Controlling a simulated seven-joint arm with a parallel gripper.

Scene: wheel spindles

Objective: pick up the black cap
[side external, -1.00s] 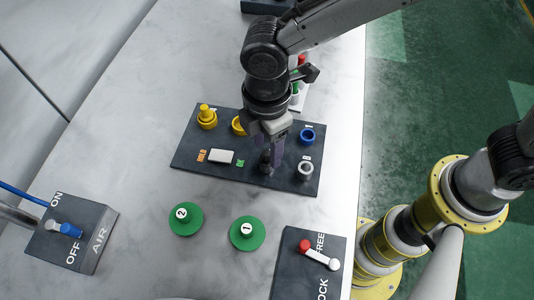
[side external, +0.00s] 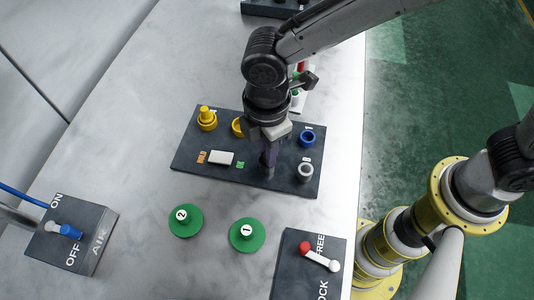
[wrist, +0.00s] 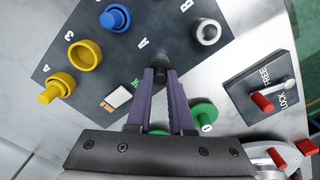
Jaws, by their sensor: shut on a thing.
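My gripper (wrist: 161,78) is shut on the black cap (wrist: 160,60), whose dark round top shows between the fingertips in the wrist view. In the side external view my gripper (side external: 269,168) points down over the front part of the dark panel (side external: 205,168). The fingers mostly hide the cap there. I cannot tell whether the cap still touches the panel.
The panel also carries a grey ring (side external: 305,171), a blue ring (side external: 307,137), yellow parts (side external: 206,118) and a white block (side external: 220,157). Green discs (side external: 186,219) (side external: 247,233) and a FREE/LOCK switch box (side external: 295,270) stand in front.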

